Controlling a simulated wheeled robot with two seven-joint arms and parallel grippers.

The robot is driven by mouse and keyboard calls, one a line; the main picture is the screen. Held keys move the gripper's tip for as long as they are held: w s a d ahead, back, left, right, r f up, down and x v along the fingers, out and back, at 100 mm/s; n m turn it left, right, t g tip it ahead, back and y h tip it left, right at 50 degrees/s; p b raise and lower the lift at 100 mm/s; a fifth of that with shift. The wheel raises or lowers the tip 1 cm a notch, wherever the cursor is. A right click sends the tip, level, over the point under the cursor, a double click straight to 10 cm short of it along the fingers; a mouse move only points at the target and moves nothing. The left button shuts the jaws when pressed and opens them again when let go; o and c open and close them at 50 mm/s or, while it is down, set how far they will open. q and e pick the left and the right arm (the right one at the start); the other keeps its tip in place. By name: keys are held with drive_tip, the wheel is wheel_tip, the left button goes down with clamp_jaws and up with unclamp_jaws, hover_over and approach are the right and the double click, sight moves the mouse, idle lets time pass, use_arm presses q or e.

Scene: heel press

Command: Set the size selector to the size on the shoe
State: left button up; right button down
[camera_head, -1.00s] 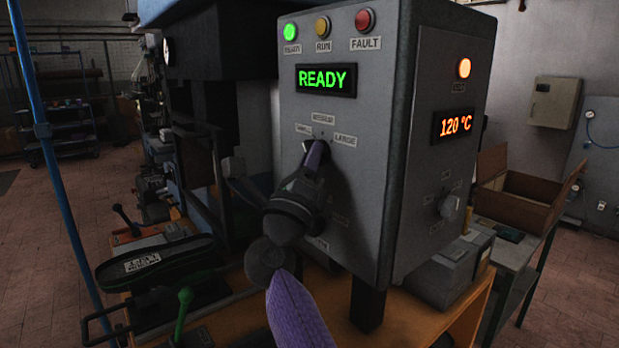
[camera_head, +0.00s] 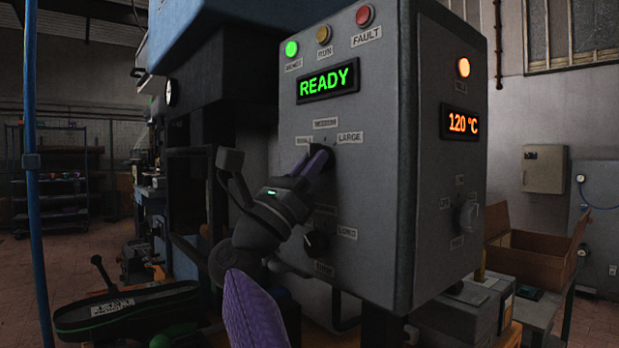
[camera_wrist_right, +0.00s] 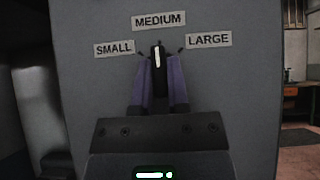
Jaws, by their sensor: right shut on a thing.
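The size selector (camera_wrist_right: 158,58) is a dark knob with a white pointer line on the grey control cabinet (camera_head: 385,250). Labels SMALL, MEDIUM and LARGE surround it. In the right wrist view the white line points up toward MEDIUM. My right gripper (camera_head: 318,160) is shut on the selector, with one purple finger on each side of it; it also shows in the right wrist view (camera_wrist_right: 160,88). The fingers partly hide the knob in the head view. The shoe and its size are not recognisable in these frames. My left gripper is not in view.
The cabinet display (camera_head: 328,81) reads READY and the green lamp (camera_head: 291,48) is lit. A lower knob (camera_head: 316,242) sits below my right gripper. Another knob (camera_head: 466,214) is on the side face, under the 120 °C display (camera_head: 463,123). An open cardboard box (camera_head: 535,255) stands at right.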

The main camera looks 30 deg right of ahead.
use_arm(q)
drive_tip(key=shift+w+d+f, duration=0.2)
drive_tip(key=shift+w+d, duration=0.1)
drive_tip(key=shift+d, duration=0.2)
use_arm(e)
drive_tip(key=shift+f, duration=0.1)
drive_tip(key=c, duration=0.6)
unclamp_jaws()
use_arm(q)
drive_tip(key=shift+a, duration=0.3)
use_arm(e)
drive_tip(key=v, duration=1)
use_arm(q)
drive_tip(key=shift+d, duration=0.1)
